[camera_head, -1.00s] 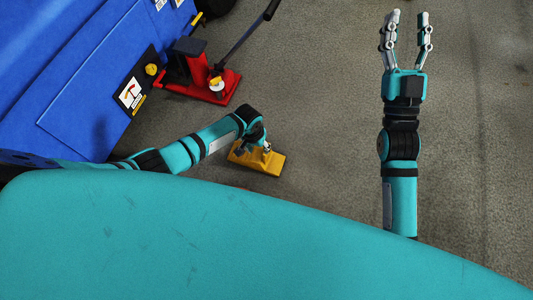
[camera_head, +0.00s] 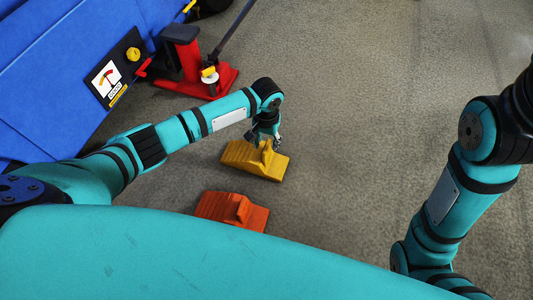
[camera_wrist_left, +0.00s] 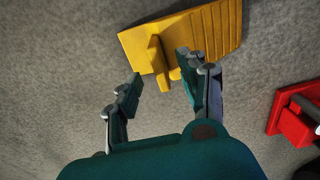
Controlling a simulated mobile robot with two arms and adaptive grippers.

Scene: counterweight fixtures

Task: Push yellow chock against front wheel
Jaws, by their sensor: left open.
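The yellow chock (camera_head: 268,166) lies on the grey floor near the middle of the head view. My left gripper (camera_head: 264,140) is over it, pointing down. In the left wrist view the yellow chock (camera_wrist_left: 213,30) fills the upper part, with a ribbed slope and a raised ridge. My left gripper (camera_wrist_left: 160,70) is open there, with its fingers apart on either side of the ridge; I cannot tell whether they touch it. The right arm shows at the right of the head view, but its gripper is out of frame. A dark round shape, perhaps a wheel (camera_head: 212,5), is cut off at the top.
An orange-red chock (camera_head: 232,210) lies nearer me. A red jack (camera_head: 217,82) with a long handle stands by the blue vehicle body (camera_head: 60,70) at the left. A red object (camera_wrist_left: 297,125) shows in the wrist view. The floor to the right is clear.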

